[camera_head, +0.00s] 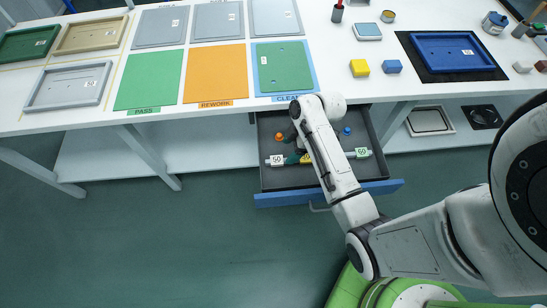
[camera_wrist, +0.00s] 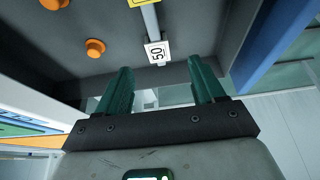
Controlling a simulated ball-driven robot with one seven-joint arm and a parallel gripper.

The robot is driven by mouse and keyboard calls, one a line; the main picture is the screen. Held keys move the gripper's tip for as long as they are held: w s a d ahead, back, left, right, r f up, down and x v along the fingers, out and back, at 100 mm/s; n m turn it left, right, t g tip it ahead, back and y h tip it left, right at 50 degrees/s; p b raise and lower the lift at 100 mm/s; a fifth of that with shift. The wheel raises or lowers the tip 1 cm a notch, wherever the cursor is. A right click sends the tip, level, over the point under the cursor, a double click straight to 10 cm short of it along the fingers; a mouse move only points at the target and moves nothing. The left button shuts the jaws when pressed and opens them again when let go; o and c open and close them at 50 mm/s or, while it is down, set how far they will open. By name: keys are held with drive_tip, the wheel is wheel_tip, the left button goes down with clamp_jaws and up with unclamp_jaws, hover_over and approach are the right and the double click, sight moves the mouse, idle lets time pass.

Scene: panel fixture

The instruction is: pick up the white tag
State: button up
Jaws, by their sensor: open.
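The white tag (camera_head: 277,160), marked 50, sits on a grey bar at the left end of the open drawer (camera_head: 270,182). In the wrist view the white tag (camera_wrist: 158,54) shows just beyond my fingertips, between them across the picture. My gripper (camera_wrist: 161,72) has two green fingers spread wide apart with nothing between them. In the head view my gripper (camera_head: 292,148) is down at the drawer, right beside the tag and mostly hidden by my arm. Whether a finger touches the tag cannot be told.
A yellow tag (camera_head: 306,160) and a green-marked tag (camera_head: 362,153) share the bar. Orange knobs (camera_wrist: 95,47) and a blue knob (camera_head: 347,131) stand in the drawer. The drawer walls and the worktop edge (camera_head: 215,119) are close around my gripper.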

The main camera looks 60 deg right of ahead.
sight(277, 160)
drive_tip(key=shift+w+p+x, duration=0.2)
drive_tip(key=shift+x, duration=1.75)
drive_tip(key=shift+w+p+x, duration=0.15)
drive_tip(key=shift+w+x, duration=0.05)
drive_tip(key=shift+x, duration=1.7)
drive_tip(key=shift+a+r, duration=0.1)
drive_tip(key=shift+r, duration=0.05)
drive_tip(key=c, duration=1.1)
drive_tip(key=shift+r, duration=0.1)
